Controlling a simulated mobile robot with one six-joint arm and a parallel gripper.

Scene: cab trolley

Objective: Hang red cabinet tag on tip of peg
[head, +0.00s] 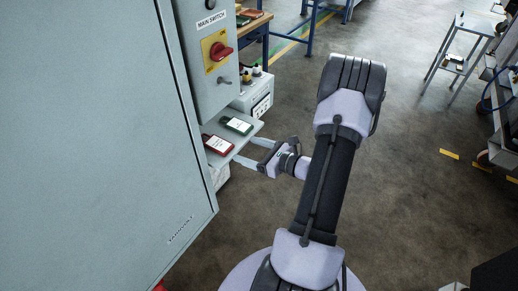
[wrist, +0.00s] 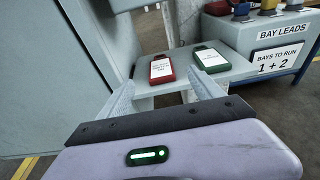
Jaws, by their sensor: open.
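The red cabinet tag (head: 218,145), with a white label, lies flat on a small grey shelf (head: 247,131). It also shows in the wrist view (wrist: 161,69), left of a green tag (wrist: 210,57) with a similar label. My gripper (head: 245,149) is open and empty at the shelf's front edge, its fingers pointing toward the tags. In the wrist view the fingers (wrist: 162,90) are spread, with the red tag ahead between them and clear of both. A small grey fitting (head: 224,81) sits under the red switch; I cannot tell whether it is the peg.
A large grey cabinet door (head: 110,150) fills the left side, close to the shelf. The main switch box (head: 207,60) stands above the shelf. Open floor (head: 420,200) lies to the right.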

